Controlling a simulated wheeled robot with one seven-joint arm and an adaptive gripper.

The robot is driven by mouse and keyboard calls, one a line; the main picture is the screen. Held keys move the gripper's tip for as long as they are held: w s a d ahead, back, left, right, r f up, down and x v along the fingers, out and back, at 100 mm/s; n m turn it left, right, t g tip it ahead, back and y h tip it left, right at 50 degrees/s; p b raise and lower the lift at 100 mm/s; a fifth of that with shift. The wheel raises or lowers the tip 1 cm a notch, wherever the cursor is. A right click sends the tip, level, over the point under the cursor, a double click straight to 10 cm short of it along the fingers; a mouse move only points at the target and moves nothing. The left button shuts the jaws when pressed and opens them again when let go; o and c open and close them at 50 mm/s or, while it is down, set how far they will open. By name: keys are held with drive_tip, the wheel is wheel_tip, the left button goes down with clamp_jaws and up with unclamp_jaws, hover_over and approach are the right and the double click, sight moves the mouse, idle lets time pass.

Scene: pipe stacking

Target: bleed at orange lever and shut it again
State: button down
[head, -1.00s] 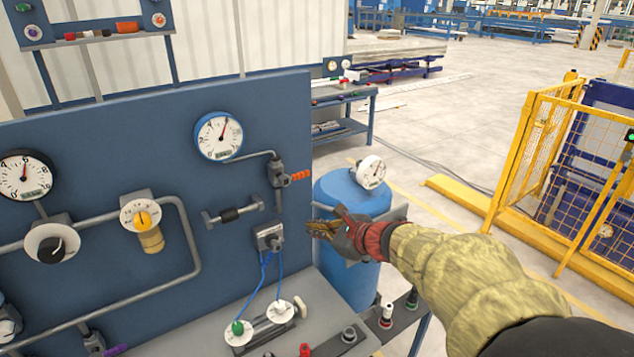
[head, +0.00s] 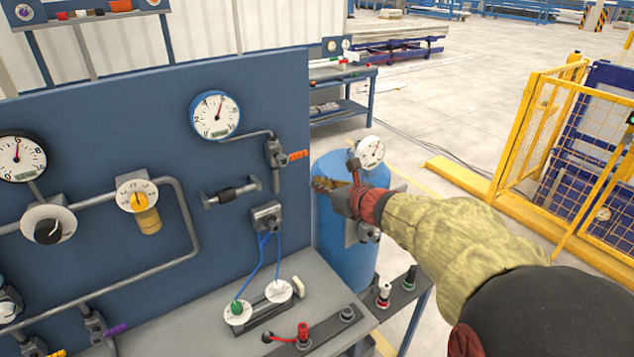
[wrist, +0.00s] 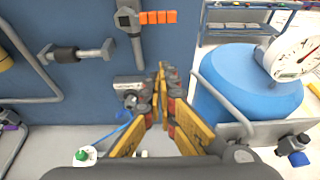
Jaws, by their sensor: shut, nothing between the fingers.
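The orange lever (head: 298,155) sticks out sideways to the right from its grey valve (head: 275,152), at the right edge of the blue panel. In the wrist view my gripper's yellow fingers (wrist: 162,78) meet below the lever.
A blue tank (head: 345,255) with a white gauge (head: 370,152) stands behind my gripper. A grey socket block (head: 266,217) with blue cables sits below the lever. The grey bench (head: 215,342) lies below.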

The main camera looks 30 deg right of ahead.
sight(292, 157)
drive_tip(key=b+x, duration=0.2)
drive_tip(key=x, duration=0.6)
wheel_tip(292, 157, up, 4)
drive_tip(key=shift+f+p, duration=0.1)
drive_tip(key=shift+p, duration=0.7)
drive_tip(key=shift+d, duration=0.1)
drive_tip(key=shift+b, duration=0.35)
drive_tip(key=shift+r+n, duration=0.2)
drive_tip(key=shift+n, duration=0.1)
